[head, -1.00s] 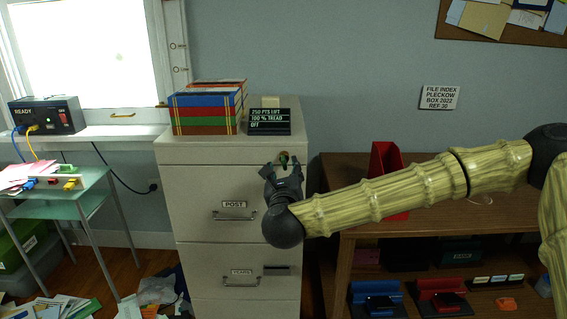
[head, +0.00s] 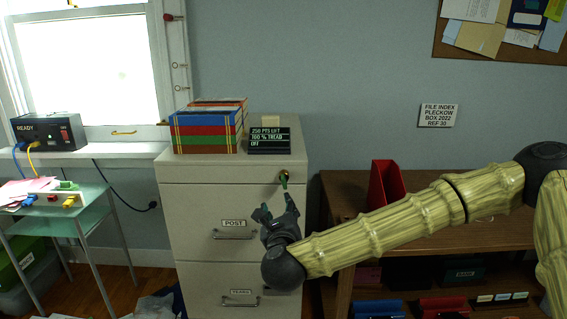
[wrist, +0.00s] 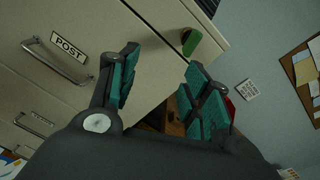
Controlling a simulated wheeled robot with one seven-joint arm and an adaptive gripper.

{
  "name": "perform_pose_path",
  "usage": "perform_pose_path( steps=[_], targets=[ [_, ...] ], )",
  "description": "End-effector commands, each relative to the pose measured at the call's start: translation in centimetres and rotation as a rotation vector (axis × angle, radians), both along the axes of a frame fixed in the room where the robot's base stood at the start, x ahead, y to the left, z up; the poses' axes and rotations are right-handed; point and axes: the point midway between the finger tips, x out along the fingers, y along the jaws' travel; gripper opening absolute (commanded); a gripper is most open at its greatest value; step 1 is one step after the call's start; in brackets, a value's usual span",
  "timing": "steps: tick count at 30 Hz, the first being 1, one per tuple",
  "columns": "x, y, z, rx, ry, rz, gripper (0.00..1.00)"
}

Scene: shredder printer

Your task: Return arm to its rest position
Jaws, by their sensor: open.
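My gripper (head: 276,212) is open and empty in front of the filing cabinet, just below a small green key-like piece (head: 284,178) at the cabinet's upper right. In the wrist view my gripper (wrist: 160,85) shows two spread teal-padded fingers with nothing between them. The green piece (wrist: 191,42) stands out from the cabinet beyond the fingertips, apart from them. My yellow-green ribbed arm reaches in from the right, across the front of the wooden shelf.
The cream filing cabinet (head: 195,205) carries striped boxes (head: 205,130) and a black sign (head: 269,140). A wooden shelf (head: 345,205) with a red holder (head: 386,183) stands right. A glass table (head: 75,215) stands left, below a black box (head: 48,132) on the sill.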

Motion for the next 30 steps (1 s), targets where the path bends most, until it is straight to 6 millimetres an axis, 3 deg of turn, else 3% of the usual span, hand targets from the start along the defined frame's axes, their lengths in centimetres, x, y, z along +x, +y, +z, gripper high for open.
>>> perform_pose_path(
  steps=[7,14,21,26,30],
  targets=[
    [-5.2,2.5,-12.5,-0.462,0.155,0.245,0.48],
    [-12.4,1.4,-23.7,-0.880,0.271,0.527,0.48],
    [-21.7,-3.0,-32.9,-1.275,0.357,0.879,0.48],
    [-28.4,-7.7,-37.1,-1.502,0.393,1.146,0.48],
    [-34.3,-12.7,-39.4,-1.670,0.407,1.403,0.48]
  ],
)
